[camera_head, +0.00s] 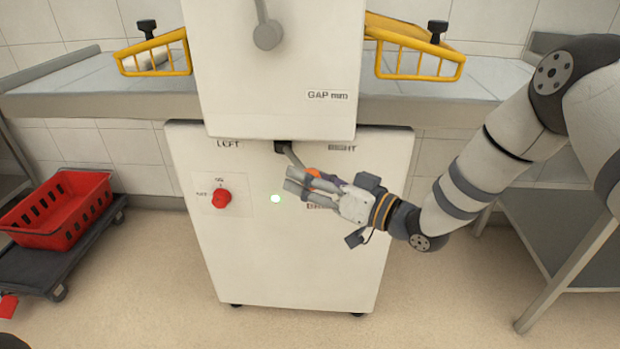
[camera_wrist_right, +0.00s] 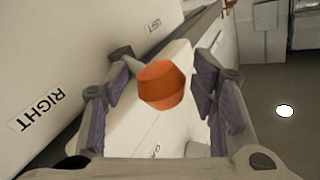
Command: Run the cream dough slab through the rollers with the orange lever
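The orange lever knob (camera_head: 312,174) is on a grey shaft that leans right and down from a slot in the front of the white roller machine (camera_head: 270,75). My right gripper (camera_head: 304,180) is at the knob and partly covers it. In the right wrist view the orange knob (camera_wrist_right: 161,85) lies between the two purple-padded fingers, with a gap on each side, so the gripper is open. A cream piece, apparently the dough slab (camera_head: 155,58), lies on the left belt, partly hidden behind the yellow guard. My left gripper is out of view.
Yellow guards flank the rollers; the right one (camera_head: 415,50) stands over a bare-looking belt. A red crate (camera_head: 60,210) sits on a dark dolly at left. A grey table (camera_head: 565,230) stands at right.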

